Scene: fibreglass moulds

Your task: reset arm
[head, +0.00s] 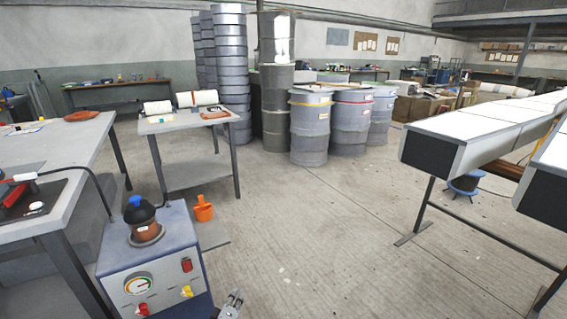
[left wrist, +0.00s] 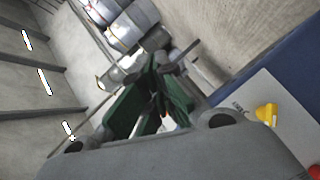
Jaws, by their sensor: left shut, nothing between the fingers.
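My left gripper (head: 233,300) shows at the bottom edge of the head view, just right of the blue-grey machine. Its fingers are shut with nothing held between them. In the left wrist view the gripper (left wrist: 160,85) fills the middle, with its dark green fingers close together. My right gripper is not in view.
A blue-grey machine (head: 168,264) with a gauge and coloured knobs stands close on the left. A grey workbench (head: 60,160) and a small table (head: 180,125) stand behind it. Metal drums (head: 310,130) stand further back. Long white-topped moulds (head: 470,125) are at the right. The middle floor is clear.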

